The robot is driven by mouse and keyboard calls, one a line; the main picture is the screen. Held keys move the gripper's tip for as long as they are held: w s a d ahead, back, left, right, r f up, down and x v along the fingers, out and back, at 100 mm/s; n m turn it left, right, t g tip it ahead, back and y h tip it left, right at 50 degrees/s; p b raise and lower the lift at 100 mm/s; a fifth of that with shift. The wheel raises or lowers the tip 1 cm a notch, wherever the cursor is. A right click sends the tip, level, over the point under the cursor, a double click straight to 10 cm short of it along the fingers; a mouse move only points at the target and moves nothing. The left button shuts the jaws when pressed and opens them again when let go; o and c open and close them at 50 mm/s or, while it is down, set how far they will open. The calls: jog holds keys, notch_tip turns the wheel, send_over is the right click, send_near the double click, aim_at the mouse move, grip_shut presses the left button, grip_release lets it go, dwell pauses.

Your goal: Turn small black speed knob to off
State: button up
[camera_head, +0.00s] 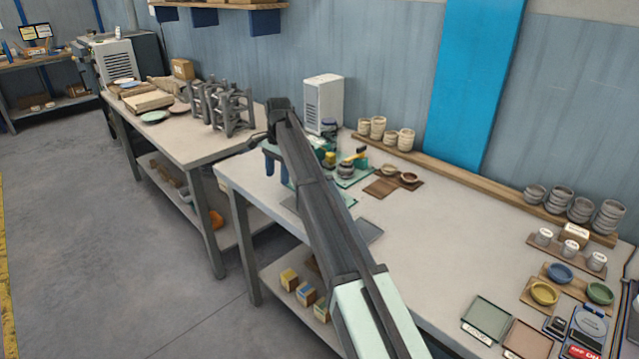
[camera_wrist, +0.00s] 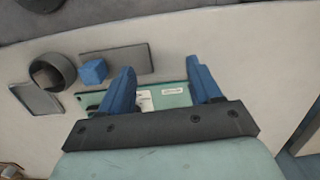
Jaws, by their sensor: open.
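I cannot pick out the small black speed knob for certain in either view. In the head view my gripper (camera_head: 277,172), with blue fingers, hangs over the left end of the near bench, left of a green-based device with a yellow part (camera_head: 347,164). My arm hides part of that area. In the wrist view my gripper (camera_wrist: 160,72) is open. A teal plate with white labels (camera_wrist: 172,96) shows between and beyond its fingers, and nothing is visibly held. A blue cube (camera_wrist: 93,72) lies left of the fingers, beside a dark ring (camera_wrist: 53,72).
A white vented box (camera_head: 323,100) stands at the back of the bench. Bowls (camera_head: 409,177) sit right of the green-based device. Stacked grey cups (camera_head: 582,208) line the right rear. A red-labelled panel (camera_head: 583,351) is at the lower right. The bench middle is clear.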

jog(key=w+d+r+n+h, duration=0.1)
jog(key=d+r+n, duration=0.1)
jog(key=d+r, duration=0.3)
jog(key=w+d+r+n, duration=0.1)
jog(key=w+d+r, duration=0.15)
jog(key=d, duration=0.55)
jog(key=shift+t, duration=0.4)
jog(key=f, duration=1.3)
jog(key=shift+s, duration=0.4)
jog(key=c, duration=1)
